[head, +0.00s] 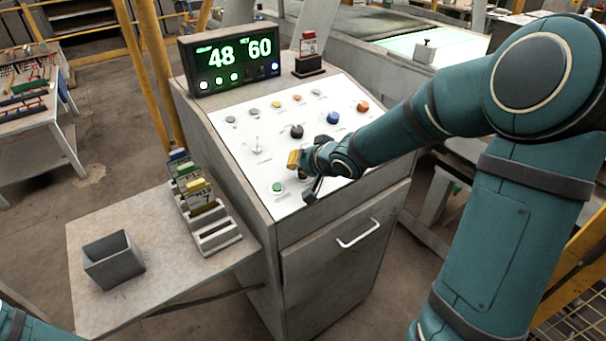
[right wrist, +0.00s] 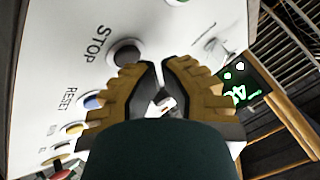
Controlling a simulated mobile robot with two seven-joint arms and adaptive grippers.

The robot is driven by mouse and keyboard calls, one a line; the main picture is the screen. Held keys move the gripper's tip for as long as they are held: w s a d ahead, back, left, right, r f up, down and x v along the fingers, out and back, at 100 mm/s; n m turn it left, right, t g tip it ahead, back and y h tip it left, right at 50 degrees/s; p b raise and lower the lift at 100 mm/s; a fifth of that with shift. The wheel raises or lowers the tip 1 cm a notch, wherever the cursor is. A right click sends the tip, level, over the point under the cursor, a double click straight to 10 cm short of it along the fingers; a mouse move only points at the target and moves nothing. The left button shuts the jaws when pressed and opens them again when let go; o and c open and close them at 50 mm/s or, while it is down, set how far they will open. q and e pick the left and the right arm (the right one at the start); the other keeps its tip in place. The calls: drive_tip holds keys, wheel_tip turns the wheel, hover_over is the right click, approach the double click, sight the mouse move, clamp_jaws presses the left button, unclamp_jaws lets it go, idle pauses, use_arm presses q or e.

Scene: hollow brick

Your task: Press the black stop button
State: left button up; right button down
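In the right wrist view the black button (right wrist: 125,52) marked STOP sits on the white panel, just left of and beyond my right fingertips. Contact with the panel cannot be told. My left gripper is out of view.
A display (head: 230,62) stands behind. A side table with a grey bin (head: 113,260) is at left.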

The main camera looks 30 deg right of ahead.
sight(303, 183)
drive_tip(key=shift+w+f, duration=0.1)
drive_tip(key=shift+f, duration=0.3)
idle(0.4)
drive_tip(key=shift+r, duration=0.1)
drive_tip(key=shift+s+r+p, duration=0.2)
drive_tip(key=shift+r+p, duration=0.5)
drive_tip(key=shift+p, duration=0.05)
drive_tip(key=r+p, duration=0.2)
drive_tip(key=s+r+p, duration=0.1)
drive_tip(key=r+p, duration=0.1)
drive_tip(key=p, duration=0.1)
drive_tip(key=shift+s+r, duration=0.2)
drive_tip(key=shift+r, duration=0.2)
idle(0.4)
idle(0.5)
